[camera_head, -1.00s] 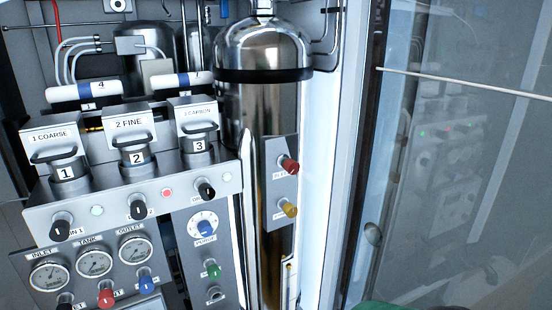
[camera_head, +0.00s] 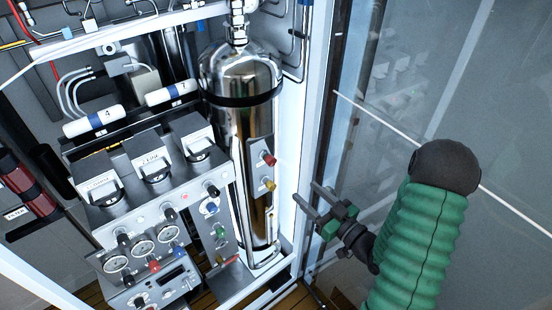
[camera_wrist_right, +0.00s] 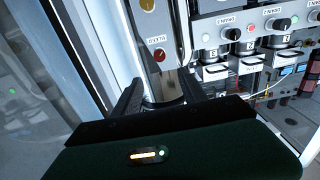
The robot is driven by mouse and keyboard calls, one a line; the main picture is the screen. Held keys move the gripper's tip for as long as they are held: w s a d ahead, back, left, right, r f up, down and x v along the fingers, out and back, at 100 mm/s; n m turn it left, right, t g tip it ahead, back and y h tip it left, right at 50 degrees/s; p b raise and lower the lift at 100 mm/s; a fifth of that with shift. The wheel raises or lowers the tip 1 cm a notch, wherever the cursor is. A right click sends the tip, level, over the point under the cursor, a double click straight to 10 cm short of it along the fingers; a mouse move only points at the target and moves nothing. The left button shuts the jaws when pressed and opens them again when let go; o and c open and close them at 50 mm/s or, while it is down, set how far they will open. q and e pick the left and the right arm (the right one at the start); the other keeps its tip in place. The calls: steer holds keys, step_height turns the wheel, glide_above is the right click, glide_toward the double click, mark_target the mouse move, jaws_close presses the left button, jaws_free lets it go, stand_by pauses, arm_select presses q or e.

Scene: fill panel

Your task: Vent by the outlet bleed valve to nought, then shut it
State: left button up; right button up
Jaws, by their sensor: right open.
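A small side plate beside the steel cylinder (camera_head: 243,125) carries a red knob (camera_head: 269,159) and a yellow knob (camera_head: 268,184). In the right wrist view the red knob (camera_wrist_right: 160,54) is just beyond the fingers, and the yellow knob (camera_wrist_right: 147,5) is at the top edge. My right gripper (camera_head: 305,190) is open and empty, to the right of the plate and apart from both knobs. The outlet gauge (camera_head: 168,233) is at lower left; its needle is unreadable. My left gripper is out of view.
A glass door (camera_head: 400,90) is on the right, behind my green right arm. The pale cabinet frame (camera_head: 303,120) stands between cylinder and door. Filter housings (camera_head: 150,158), with black knobs in front, are on the left. A blue knob (camera_head: 178,250) and a red one (camera_head: 154,266) sit below the gauges.

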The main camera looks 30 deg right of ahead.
mark_target(273, 162)
steer(key=w+p, duration=0.1)
steer(key=w, duration=0.3)
steer(key=w+p, duration=0.2)
steer(key=w, duration=0.3)
steer(key=w+a+p, duration=0.1)
steer(key=w, duration=0.4)
steer(key=shift+w+f, duration=0.1)
steer(key=shift+w, duration=0.45)
steer(key=shift+s, duration=0.1)
jaws_close()
